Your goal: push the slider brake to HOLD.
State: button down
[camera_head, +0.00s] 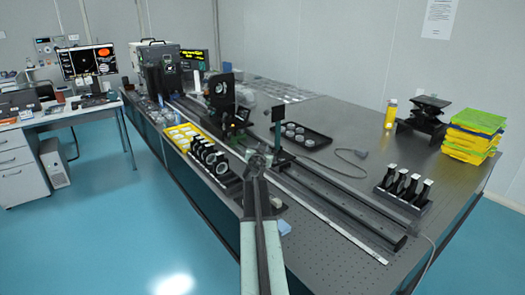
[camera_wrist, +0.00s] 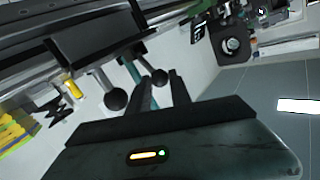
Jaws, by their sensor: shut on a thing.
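My gripper (camera_head: 259,160) is at the front edge of the long dark rail, by a slider, in the head view. In the wrist view, my gripper's two dark fingers (camera_wrist: 162,88) are around a small black ball knob (camera_wrist: 160,76) on a short lever, which appears to be the slider brake. A second black ball knob (camera_wrist: 115,98) on a grey stem is just left of the fingers, outside them. The dark slider body (camera_wrist: 95,52) is above both knobs. I cannot read a HOLD mark in either view.
The dark rail (camera_head: 345,200) runs along the optical table (camera_head: 455,190). A row of mounted optics (camera_head: 208,155) and a yellow tray (camera_head: 183,136) are left of my gripper. A black tray (camera_head: 312,142) and more mounts (camera_head: 402,187) are to the right.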

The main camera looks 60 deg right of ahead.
jog(key=c, duration=1.2)
grip_release()
jog(key=v, duration=0.8)
jog(key=shift+p, duration=0.35)
jog(key=shift+w, duration=0.1)
